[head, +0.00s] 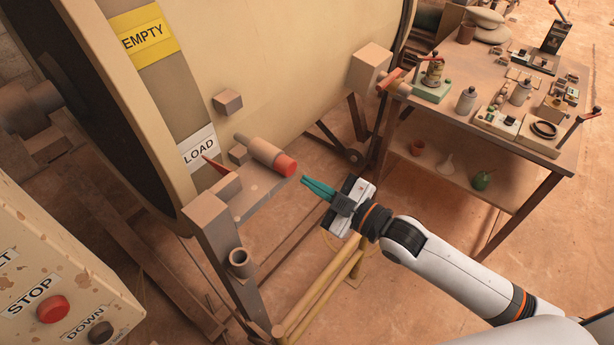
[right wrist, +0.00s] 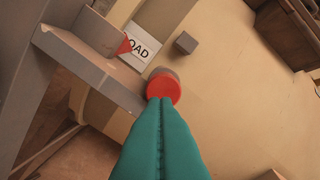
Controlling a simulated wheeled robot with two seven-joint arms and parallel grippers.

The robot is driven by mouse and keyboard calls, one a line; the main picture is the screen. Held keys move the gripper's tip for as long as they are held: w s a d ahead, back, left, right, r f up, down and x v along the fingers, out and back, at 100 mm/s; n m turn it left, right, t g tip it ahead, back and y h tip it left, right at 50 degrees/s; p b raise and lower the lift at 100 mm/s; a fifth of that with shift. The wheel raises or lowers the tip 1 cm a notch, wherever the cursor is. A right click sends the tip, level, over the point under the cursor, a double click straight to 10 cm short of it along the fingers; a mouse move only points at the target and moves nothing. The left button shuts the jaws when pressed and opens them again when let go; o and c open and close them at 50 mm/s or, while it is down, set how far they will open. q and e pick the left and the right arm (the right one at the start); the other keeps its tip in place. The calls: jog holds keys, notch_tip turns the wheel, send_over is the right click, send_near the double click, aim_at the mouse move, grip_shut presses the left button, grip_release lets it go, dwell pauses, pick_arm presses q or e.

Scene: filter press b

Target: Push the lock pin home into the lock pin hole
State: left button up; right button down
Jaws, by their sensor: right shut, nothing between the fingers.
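The lock pin (head: 265,152) is a grey-brown cylinder with a red end, lying on a bracket beside the drum, below the LOAD label. Its red end (head: 286,166) faces my right gripper. My right gripper (head: 305,181) has teal fingers, shut and empty, with the tips just short of the red end in the head view. In the right wrist view the red end (right wrist: 164,87) shows right at the shut fingertips (right wrist: 165,101); I cannot tell whether they touch. The lock pin hole is hidden. My left gripper is not in view.
The bracket plate (head: 252,197) holds a red pointer (head: 215,165) by the LOAD label (head: 199,149). A control box with a red STOP button (head: 53,309) is at lower left. A cluttered table (head: 450,110) stands at right. Yellow rails (head: 325,290) run below my right gripper.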

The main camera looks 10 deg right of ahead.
jog(key=b+v, duration=0.2)
jog(key=v, duration=1)
jog(key=shift+b, duration=0.4)
jog(key=shift+d, duration=0.1)
